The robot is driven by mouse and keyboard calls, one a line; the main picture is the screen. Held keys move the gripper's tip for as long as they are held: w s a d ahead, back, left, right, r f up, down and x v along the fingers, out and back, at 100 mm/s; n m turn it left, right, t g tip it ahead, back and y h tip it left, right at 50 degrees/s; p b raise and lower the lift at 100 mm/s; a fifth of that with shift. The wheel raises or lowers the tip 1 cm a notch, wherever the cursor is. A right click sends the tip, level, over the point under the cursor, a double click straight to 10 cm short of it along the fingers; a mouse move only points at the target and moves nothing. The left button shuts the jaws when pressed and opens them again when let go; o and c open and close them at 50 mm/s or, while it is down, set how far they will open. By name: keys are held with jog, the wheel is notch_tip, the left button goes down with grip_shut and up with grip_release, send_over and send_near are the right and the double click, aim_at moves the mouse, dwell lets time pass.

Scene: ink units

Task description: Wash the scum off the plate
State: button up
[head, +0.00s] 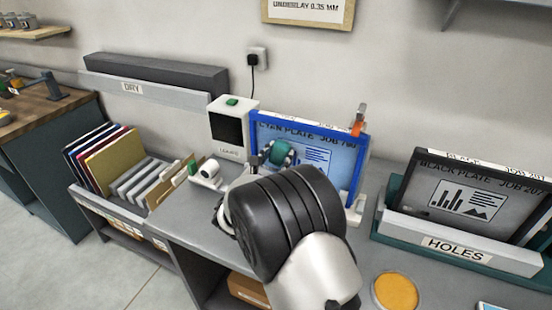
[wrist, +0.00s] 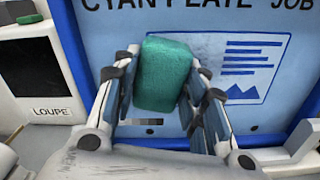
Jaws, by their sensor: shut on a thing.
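The cyan plate (head: 340,150) stands upright in a blue frame at the middle of the bench. Its light blue face with dark lettering and a printed graphic fills the wrist view (wrist: 205,25). My gripper (wrist: 163,88) is shut on a green sponge (wrist: 164,72), which also shows in the head view (head: 278,151). The sponge is in front of the plate's face; I cannot tell whether it touches. A greyish smear (wrist: 207,48) shows on the plate beside the sponge. My gripper and arm hide the plate's lower left part.
A white loupe box (head: 232,125) stands left of the plate. A black plate (head: 470,195) stands in a holder marked HOLES at right. A round orange-yellow pad (head: 396,292) lies on the front bench. A rack of coloured boards (head: 115,160) is at left.

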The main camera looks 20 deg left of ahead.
aim_at(326, 162)
jog(key=shift+s+d+b, duration=0.2)
jog(key=shift+d+b, duration=0.5)
jog(key=shift+d, duration=1.75)
jog(key=shift+s+d+b, duration=0.2)
jog(key=shift+d+b, duration=0.5)
jog(key=shift+d, duration=1.75)
jog(key=shift+s+d, duration=0.15)
jog(key=shift+d, duration=1.75)
jog(key=shift+a, duration=0.1)
jog(key=shift+w+a, duration=0.2)
jog(key=shift+a, duration=2.1)
jog(key=shift+w+a, duration=0.15)
jog(key=shift+a, duration=2.15)
jog(key=shift+w+a, duration=0.2)
jog(key=shift+a, duration=2.1)
jog(key=shift+s+a, duration=0.15)
jog(key=shift+s, duration=1.35)
jog(key=shift+s+a, duration=0.1)
jog(key=shift+s, duration=1.4)
